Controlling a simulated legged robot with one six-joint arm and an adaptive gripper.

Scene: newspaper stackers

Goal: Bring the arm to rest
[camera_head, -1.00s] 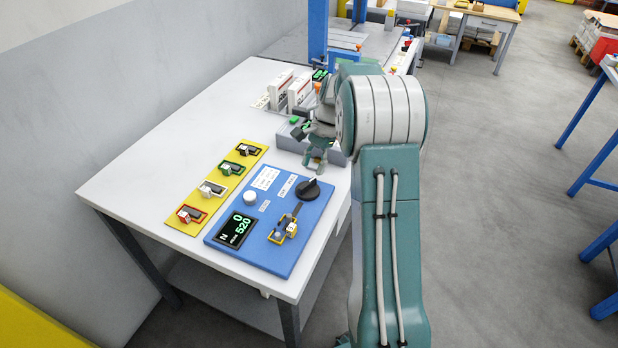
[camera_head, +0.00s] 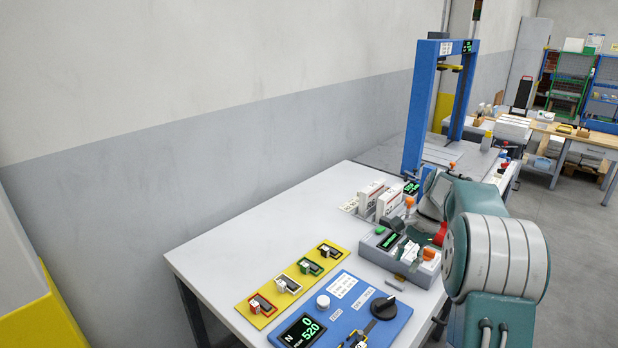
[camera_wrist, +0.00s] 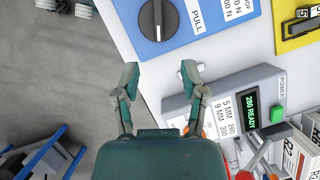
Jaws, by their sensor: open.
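My gripper (camera_wrist: 160,72) is open and empty in the wrist view, its two fingers spread apart. The gripper end there is small and partly lost among the devices. Nothing is held between the fingers.
The white table (camera_head: 250,235) carries a yellow strip with several small clips (camera_head: 290,285), the blue panel with a black knob (camera_head: 384,307), the grey device (camera_head: 385,245) and white boxed items (camera_head: 372,198). A blue frame (camera_head: 420,110) stands behind. Floor is open at right.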

